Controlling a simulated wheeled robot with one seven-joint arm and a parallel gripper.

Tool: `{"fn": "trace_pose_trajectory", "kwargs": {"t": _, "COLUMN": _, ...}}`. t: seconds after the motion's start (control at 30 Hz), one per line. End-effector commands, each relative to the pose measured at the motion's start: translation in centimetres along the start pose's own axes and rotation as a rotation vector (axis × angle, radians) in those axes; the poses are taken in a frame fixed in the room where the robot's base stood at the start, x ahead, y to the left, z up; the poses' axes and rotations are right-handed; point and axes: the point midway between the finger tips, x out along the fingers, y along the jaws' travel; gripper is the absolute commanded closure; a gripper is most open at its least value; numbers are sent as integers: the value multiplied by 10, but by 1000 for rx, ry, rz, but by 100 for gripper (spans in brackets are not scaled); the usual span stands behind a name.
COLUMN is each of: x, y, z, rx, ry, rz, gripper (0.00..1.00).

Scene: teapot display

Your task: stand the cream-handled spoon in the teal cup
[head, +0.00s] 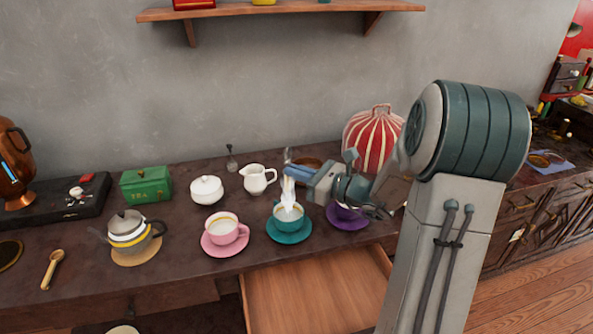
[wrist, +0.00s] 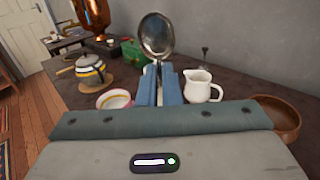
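The teal cup (head: 289,219) stands upright on a teal saucer (head: 289,235) near the counter's front edge. My gripper (head: 292,172) is just above it, coming in from the right. In the wrist view its blue fingers (wrist: 158,85) are shut on the spoon. The spoon's silver bowl (wrist: 155,35) points up above the fingertips. A pale cream-white streak (head: 288,194) runs from the fingers down to the cup's mouth; it looks like the handle, partly blurred by whitish steam. I cannot tell whether its end is inside or touches the cup. The teal cup is hidden in the wrist view.
A pink cup (head: 224,225) stands left of the teal one, a purple saucer (head: 348,221) right. Behind are a white creamer (head: 257,179), a sugar bowl (head: 206,190) and a wooden bowl (wrist: 276,118). A striped red cosy (head: 374,138) stands back right. A drawer (head: 315,295) hangs open below.

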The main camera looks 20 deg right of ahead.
Motion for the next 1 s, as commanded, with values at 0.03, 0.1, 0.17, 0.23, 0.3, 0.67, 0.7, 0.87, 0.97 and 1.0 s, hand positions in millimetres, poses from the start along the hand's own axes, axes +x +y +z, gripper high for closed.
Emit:
{"fn": "trace_pose_trajectory", "kwargs": {"t": 0.03, "x": 0, "y": 0, "z": -7, "rx": 1, "ry": 0, "rz": 0, "gripper": 100}}
{"fn": "trace_pose_trajectory", "kwargs": {"t": 0.1, "x": 0, "y": 0, "z": -12, "rx": 1, "ry": 0, "rz": 1, "gripper": 100}}
{"fn": "trace_pose_trajectory", "kwargs": {"t": 0.17, "x": 0, "y": 0, "z": -17, "rx": 1, "ry": 1, "rz": 1, "gripper": 100}}
{"fn": "trace_pose_trajectory", "kwargs": {"t": 0.23, "x": 0, "y": 0, "z": -23, "rx": 1, "ry": 1, "rz": 1, "gripper": 100}}
{"fn": "trace_pose_trajectory", "kwargs": {"t": 0.3, "x": 0, "y": 0, "z": -29, "rx": 1, "ry": 1, "rz": 1, "gripper": 100}}
{"fn": "trace_pose_trajectory", "kwargs": {"t": 0.67, "x": 0, "y": 0, "z": -57, "rx": 2, "ry": 1, "rz": 1, "gripper": 100}}
{"fn": "trace_pose_trajectory", "kwargs": {"t": 0.7, "x": 0, "y": 0, "z": -60, "rx": 2, "ry": 1, "rz": 1, "gripper": 100}}
{"fn": "trace_pose_trajectory", "kwargs": {"t": 0.87, "x": 1, "y": 0, "z": -73, "rx": 1, "ry": 1, "rz": 2, "gripper": 100}}
{"fn": "trace_pose_trajectory", "kwargs": {"t": 0.97, "x": 1, "y": 0, "z": -81, "rx": 1, "ry": 1, "rz": 2, "gripper": 100}}
{"fn": "trace_pose_trajectory", "kwargs": {"t": 1.0, "x": 1, "y": 0, "z": -84, "rx": 1, "ry": 1, "rz": 2, "gripper": 100}}
